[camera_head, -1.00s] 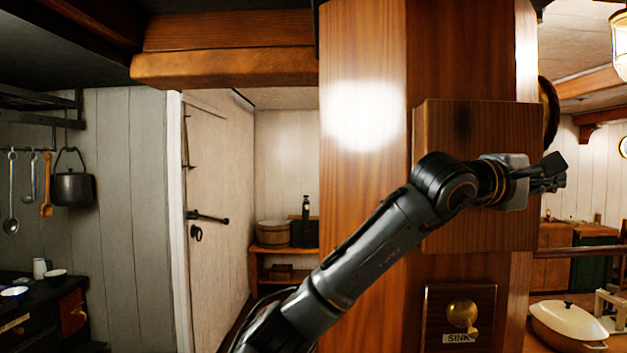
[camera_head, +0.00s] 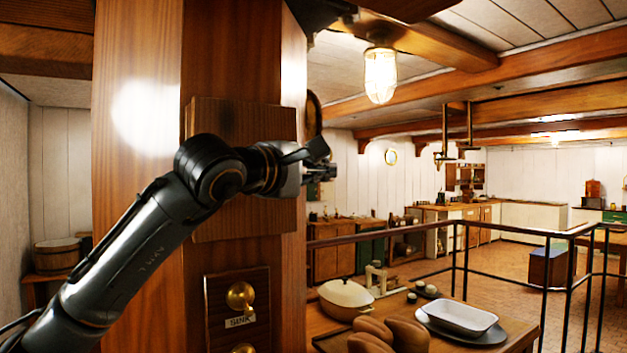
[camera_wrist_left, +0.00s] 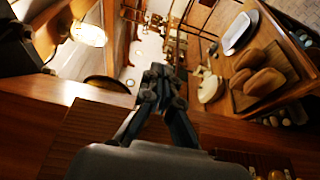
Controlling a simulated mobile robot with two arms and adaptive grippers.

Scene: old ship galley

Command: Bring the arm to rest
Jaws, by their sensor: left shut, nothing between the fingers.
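My left arm comes in from the left of the head view, in front of a wooden pillar (camera_head: 140,80). My left gripper (camera_head: 326,161) is raised beside the pillar's right edge and points right. In the left wrist view the gripper (camera_wrist_left: 162,80) is shut and empty, with its fingertips together. A wooden board (camera_head: 240,215) on the pillar lies behind the gripper's wrist. No gap between the wrist and the board can be judged. My right gripper is in neither view.
Below right, a wooden counter (camera_head: 480,343) holds a lidded cream pot (camera_head: 345,296), brown loaves (camera_head: 408,334) and a white dish (camera_head: 462,317). A brass knob (camera_head: 240,296) sits on a plate marked SINK. A lamp (camera_head: 380,76) hangs above. Black railings (camera_head: 545,237) cross the right side.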

